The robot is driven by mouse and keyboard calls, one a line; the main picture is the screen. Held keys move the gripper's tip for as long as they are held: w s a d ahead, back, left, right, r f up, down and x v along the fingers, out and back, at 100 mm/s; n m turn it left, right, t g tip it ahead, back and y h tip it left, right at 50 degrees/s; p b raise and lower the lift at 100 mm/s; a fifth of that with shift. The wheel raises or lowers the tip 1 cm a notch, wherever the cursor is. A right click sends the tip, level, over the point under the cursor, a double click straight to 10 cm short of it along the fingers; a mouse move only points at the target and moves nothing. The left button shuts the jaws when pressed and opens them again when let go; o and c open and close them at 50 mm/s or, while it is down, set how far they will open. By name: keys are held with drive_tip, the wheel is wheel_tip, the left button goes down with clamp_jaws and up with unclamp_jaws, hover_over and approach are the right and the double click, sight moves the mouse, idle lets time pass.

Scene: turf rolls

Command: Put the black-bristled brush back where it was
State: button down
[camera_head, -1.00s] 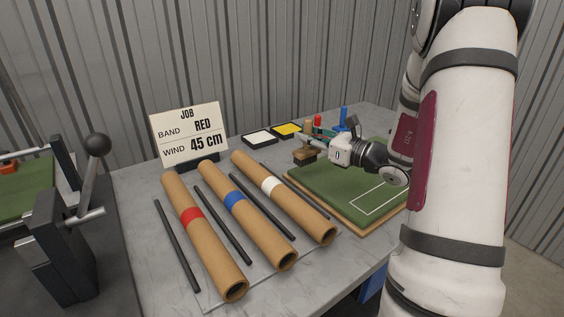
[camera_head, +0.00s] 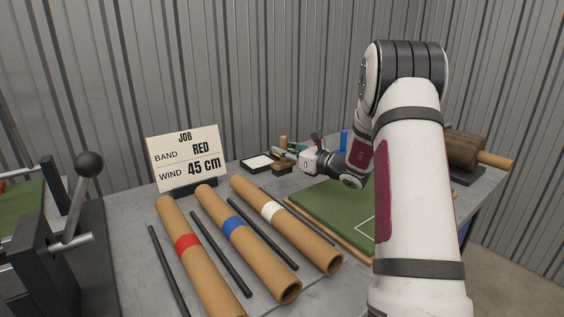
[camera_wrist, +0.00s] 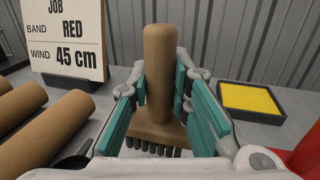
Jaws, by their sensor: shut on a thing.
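The brush (camera_wrist: 158,75) has a tan wooden handle and block with dark bristles below. In the wrist view it stands upright between the teal finger pads of my gripper (camera_wrist: 160,92), which is shut on its handle. In the head view my gripper (camera_head: 291,153) reaches left past the turf board, with the brush's brown block (camera_head: 282,169) beneath the fingers. The brush is close to the white-topped black tray (camera_head: 257,162), just to its right. Whether the bristles touch the table is unclear.
A yellow-topped tray (camera_wrist: 250,99) lies right of the brush in the wrist view. The job sign (camera_head: 187,160) stands at the back left. Cardboard tubes with red (camera_head: 187,243), blue (camera_head: 232,225) and white bands (camera_head: 271,210) and dark rods lie in front. A green turf board (camera_head: 330,205) lies right.

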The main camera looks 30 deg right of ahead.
sight(287, 162)
drive_tip(key=shift+w+d+f, duration=0.15)
drive_tip(key=shift+w+f, duration=0.05)
drive_tip(key=shift+w, duration=0.3)
drive_tip(key=shift+f+b, duration=0.4)
drive_tip(key=shift+f, duration=1.15)
drive_tip(key=shift+f, duration=0.2)
drive_tip(key=c, duration=1.5)
unclamp_jaws()
drive_tip(key=shift+s, duration=0.1)
